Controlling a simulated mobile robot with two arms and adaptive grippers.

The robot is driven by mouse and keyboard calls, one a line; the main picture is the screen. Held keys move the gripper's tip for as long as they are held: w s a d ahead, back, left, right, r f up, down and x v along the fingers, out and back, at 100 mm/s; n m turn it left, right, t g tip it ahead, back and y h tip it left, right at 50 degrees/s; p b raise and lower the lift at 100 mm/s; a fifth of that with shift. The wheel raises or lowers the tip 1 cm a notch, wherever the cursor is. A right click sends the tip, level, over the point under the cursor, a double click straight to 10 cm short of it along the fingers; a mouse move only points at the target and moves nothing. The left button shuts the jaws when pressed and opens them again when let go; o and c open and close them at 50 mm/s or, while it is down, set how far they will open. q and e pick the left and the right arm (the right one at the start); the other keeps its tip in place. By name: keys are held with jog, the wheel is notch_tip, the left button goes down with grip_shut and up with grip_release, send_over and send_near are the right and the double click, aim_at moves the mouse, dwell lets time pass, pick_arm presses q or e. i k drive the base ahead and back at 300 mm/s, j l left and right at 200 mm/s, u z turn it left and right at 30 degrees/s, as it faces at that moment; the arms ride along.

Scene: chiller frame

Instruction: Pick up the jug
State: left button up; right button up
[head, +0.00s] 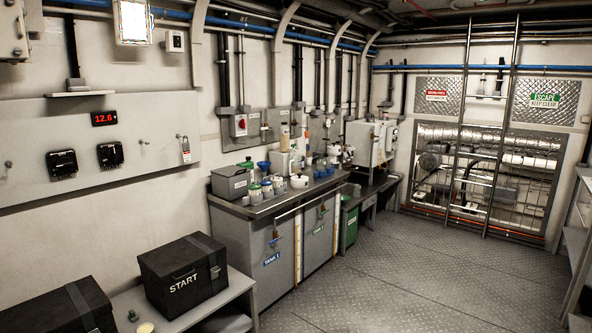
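Several small vessels stand on the metal counter (262,208) along the left wall, in the middle distance. Among them is a white rounded vessel (299,182), which may be the jug; it is too small to tell for sure. To its left stand pale containers (254,193) with green or blue tops. Neither of my grippers shows in the head view.
A black START case (183,272) sits on a low bench at front left, beside another dark case (60,308). A grey bin (231,181) stands on the counter's near end. The metal floor (390,275) is clear. A ladder (484,130) stands at the back.

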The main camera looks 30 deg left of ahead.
aim_at(296, 161)
jog(key=i+u, duration=0.1)
jog(key=i, duration=3.8)
jog(key=i+l+u, duration=0.1)
jog(key=i+u, duration=0.3)
jog(key=i+l+u, duration=0.2)
jog(key=i+u, duration=0.2)
jog(key=i+l+u, duration=0.8)
jog(key=k, duration=0.1)
